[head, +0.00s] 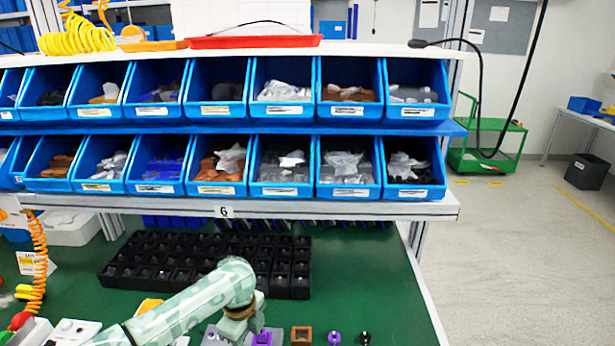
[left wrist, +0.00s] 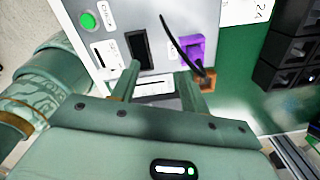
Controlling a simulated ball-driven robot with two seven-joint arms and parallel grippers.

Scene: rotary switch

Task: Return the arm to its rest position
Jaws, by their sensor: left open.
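My left arm (head: 190,308) reaches in from the lower left in the head view, over the green workbench (head: 390,290). Its gripper (left wrist: 158,72) is open in the left wrist view, with nothing seen between the fingers. It is in front of a grey device (left wrist: 188,18) with a green button (left wrist: 87,20), a dark slot and a purple part (left wrist: 192,48). I cannot tell whether the fingers touch the device. A brown square part (head: 301,335), a purple knob-like part (head: 334,338) and a black one (head: 364,338) stand right of the gripper. My right gripper is not in view.
A black compartment tray (head: 205,262) lies behind my arm. Two rows of blue bins (head: 215,110) stand on a shelf above it. A white control box (head: 72,330) and an orange coiled hose (head: 38,255) are at left. The bench's right part is clear.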

